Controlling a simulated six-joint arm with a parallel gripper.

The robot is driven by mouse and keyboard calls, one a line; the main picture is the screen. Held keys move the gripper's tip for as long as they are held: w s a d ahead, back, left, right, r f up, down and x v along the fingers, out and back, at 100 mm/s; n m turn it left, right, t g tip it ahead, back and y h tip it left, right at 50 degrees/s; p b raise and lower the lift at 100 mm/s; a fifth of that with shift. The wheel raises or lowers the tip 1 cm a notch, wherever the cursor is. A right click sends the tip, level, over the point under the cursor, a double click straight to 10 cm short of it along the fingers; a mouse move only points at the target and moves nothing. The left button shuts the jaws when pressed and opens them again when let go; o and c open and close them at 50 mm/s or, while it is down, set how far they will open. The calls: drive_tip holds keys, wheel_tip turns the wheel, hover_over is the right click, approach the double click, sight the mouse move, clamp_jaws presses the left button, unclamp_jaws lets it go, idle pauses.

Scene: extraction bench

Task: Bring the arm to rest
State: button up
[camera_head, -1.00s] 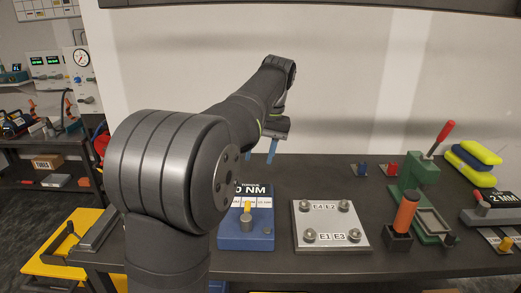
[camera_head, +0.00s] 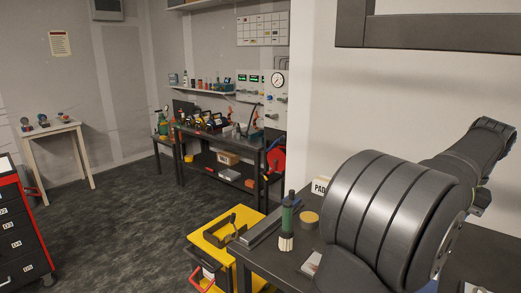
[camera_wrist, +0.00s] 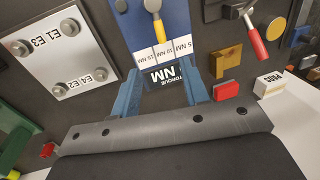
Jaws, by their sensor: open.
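My arm (camera_head: 400,215) stretches from the lower right of the head view up to the right, above the dark bench. The gripper appears to hang above the bench, touching nothing that I can see. In the head view the fingers are not in sight.
The wrist view shows a metal plate with bolts (camera_wrist: 62,48), a red-handled tool (camera_wrist: 256,38), a red block (camera_wrist: 226,90) and a white box (camera_wrist: 269,84).

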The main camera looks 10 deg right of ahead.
drive_tip(key=f, duration=0.5)
drive_tip(key=w+a+f, duration=0.1)
drive_tip(key=f, duration=0.3)
drive_tip(key=w+a+f, duration=0.1)
drive_tip(key=f, duration=0.4)
drive_tip(key=shift+f, duration=0.35)
drive_tip(key=shift+r, duration=0.1)
wheel_tip(320, 180, up, 17)
drive_tip(key=s+d, duration=0.2)
drive_tip(key=f, duration=0.5)
drive_tip(key=w+a+f, duration=0.1)
drive_tip(key=f, duration=0.5)
drive_tip(key=w+a+f, duration=0.1)
drive_tip(key=f, duration=0.4)
drive_tip(key=shift+f, duration=0.65)
drive_tip(key=shift+s+d+m, duration=0.25)
drive_tip(key=shift+s+m, duration=0.1)
drive_tip(key=shift+m, duration=0.65)
